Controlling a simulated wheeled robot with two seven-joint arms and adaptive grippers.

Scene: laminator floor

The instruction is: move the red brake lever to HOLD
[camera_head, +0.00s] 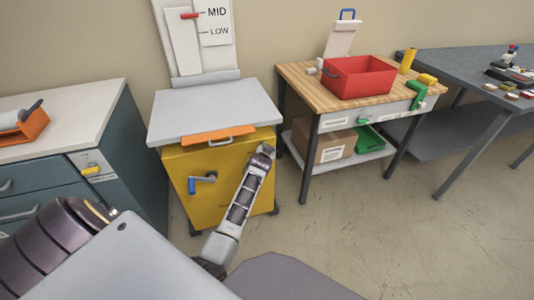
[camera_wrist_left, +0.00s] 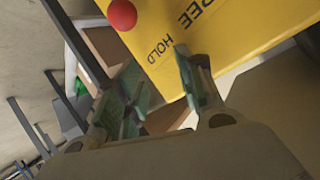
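The red ball knob of the brake lever (camera_wrist_left: 122,14) shows at the top of the left wrist view, cut by the frame edge; its shaft is not visible. It overlaps the edge of the yellow cabinet panel (camera_wrist_left: 225,40), which carries the words FREE and HOLD, and is nearer HOLD in the picture. My left gripper (camera_wrist_left: 157,65) is open and empty, its fingers below the knob and apart from it. In the head view, my left gripper (camera_head: 265,150) is at the right side of the yellow cabinet (camera_head: 225,180); the lever is hidden there. My right gripper is not in view.
A blue crank (camera_head: 203,182) and an orange handle plate (camera_head: 218,136) are on the cabinet's front. A wooden-top workbench (camera_head: 300,85) with a red bin (camera_head: 358,78) stands close on the right. A teal drawer unit (camera_head: 130,150) stands left. Open floor lies front right.

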